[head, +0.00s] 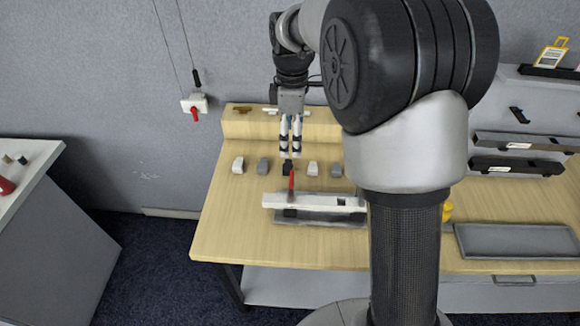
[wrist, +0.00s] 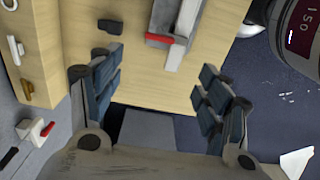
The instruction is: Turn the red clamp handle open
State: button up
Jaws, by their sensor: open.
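The red clamp handle (head: 292,181) stands up at the left part of a white bar (head: 330,201) on a grey fixture plate (head: 315,221). In the wrist view the red handle (wrist: 158,38) lies near the top centre, beside the white bar (wrist: 187,20). My gripper (head: 290,155) points down above the table, over the row of small blocks and just behind the handle. In the wrist view my gripper (wrist: 160,85) is open, with its blue-padded fingers apart and only table and floor showing between them. It is clear of the handle.
A black block (head: 287,168) stands below my gripper, in a row with a white block (head: 238,165) and several others. A wall switch with a red lever (head: 194,108) is at the left. A grey tray (head: 515,240) lies at the right. The table's front left is clear.

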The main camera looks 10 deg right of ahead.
aim_at(292, 178)
notch_tip(292, 178, down, 15)
jog(key=b, duration=0.4)
jog(key=shift+f, duration=0.1)
jog(key=c, duration=1.1)
jog(key=shift+o, duration=0.2)
